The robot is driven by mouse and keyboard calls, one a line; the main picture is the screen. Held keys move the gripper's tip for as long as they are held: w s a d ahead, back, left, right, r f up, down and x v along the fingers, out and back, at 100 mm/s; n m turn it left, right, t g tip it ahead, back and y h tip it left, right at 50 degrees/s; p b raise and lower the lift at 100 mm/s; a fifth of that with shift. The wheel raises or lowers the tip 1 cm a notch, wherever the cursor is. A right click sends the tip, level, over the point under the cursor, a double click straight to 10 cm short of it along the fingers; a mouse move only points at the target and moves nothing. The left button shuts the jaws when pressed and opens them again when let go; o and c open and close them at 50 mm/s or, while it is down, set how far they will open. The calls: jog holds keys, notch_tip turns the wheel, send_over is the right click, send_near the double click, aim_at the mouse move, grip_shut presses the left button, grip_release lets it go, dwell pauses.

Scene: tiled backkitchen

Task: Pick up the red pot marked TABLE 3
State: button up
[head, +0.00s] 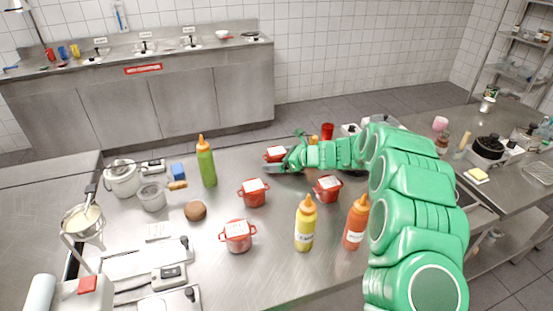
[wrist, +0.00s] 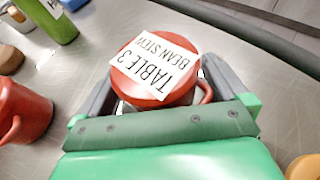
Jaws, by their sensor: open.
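The red pot marked TABLE 3 (wrist: 137,86) shows in the wrist view with a red lid and a white label reading "TABLE 3 BEAN STEW". My gripper (wrist: 162,80) is open, with one finger on each side of this pot. Whether the fingers touch it I cannot tell. The head view shows my gripper (head: 283,160) low over the steel table, beside a red pot (head: 270,155) partly hidden by it. Other red pots with white labels stand nearer: one in the middle (head: 253,197), one in front (head: 237,242) and one right (head: 328,194); their print is too small to read.
A green bottle (head: 206,165), a yellow bottle (head: 305,228) and an orange-red bottle (head: 355,226) stand on the table. A brown round item (head: 195,211) lies left. Another red pot (wrist: 22,112) is close on the left in the wrist view. Bare steel lies between the pots.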

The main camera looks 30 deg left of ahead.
jog(key=shift+r, duration=0.1)
jog(key=c, duration=1.2)
jog(key=shift+o, duration=0.2)
